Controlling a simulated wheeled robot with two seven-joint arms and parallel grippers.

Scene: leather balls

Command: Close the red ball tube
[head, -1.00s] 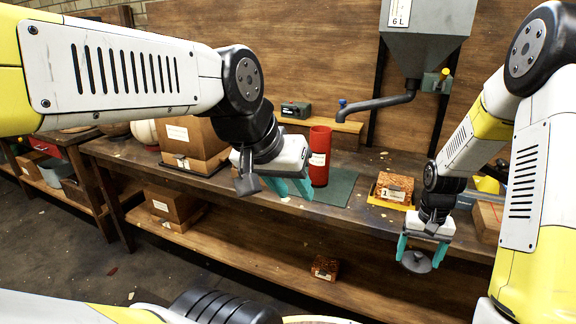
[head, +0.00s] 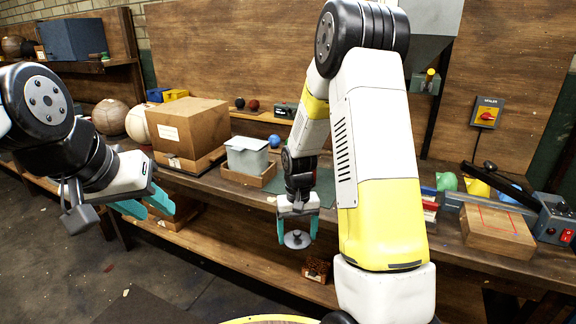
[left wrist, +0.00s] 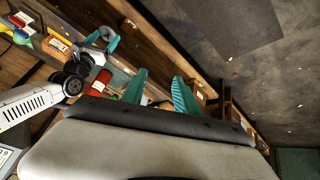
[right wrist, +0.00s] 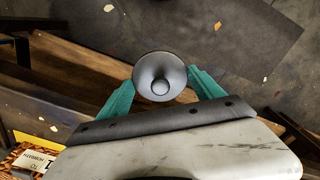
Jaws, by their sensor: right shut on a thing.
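The red ball tube (left wrist: 96,108) shows in the left wrist view, partly covered by my right arm. In the head view my right arm hides most or all of it. My right gripper (head: 297,226) is shut on a grey round cap (head: 297,240), held in front of the bench edge. In the right wrist view the cap (right wrist: 160,72) is a shallow cone with a small round centre, between the two teal fingers. My left gripper (head: 147,203) is open and empty, left of the right gripper and in front of the bench.
A cardboard box (head: 186,125) and a grey bin (head: 247,155) in a wooden tray stand on the bench. A green mat (head: 325,190) lies behind my right gripper. A sealer with a wooden box (head: 497,232) is at the right. Open floor lies at front left.

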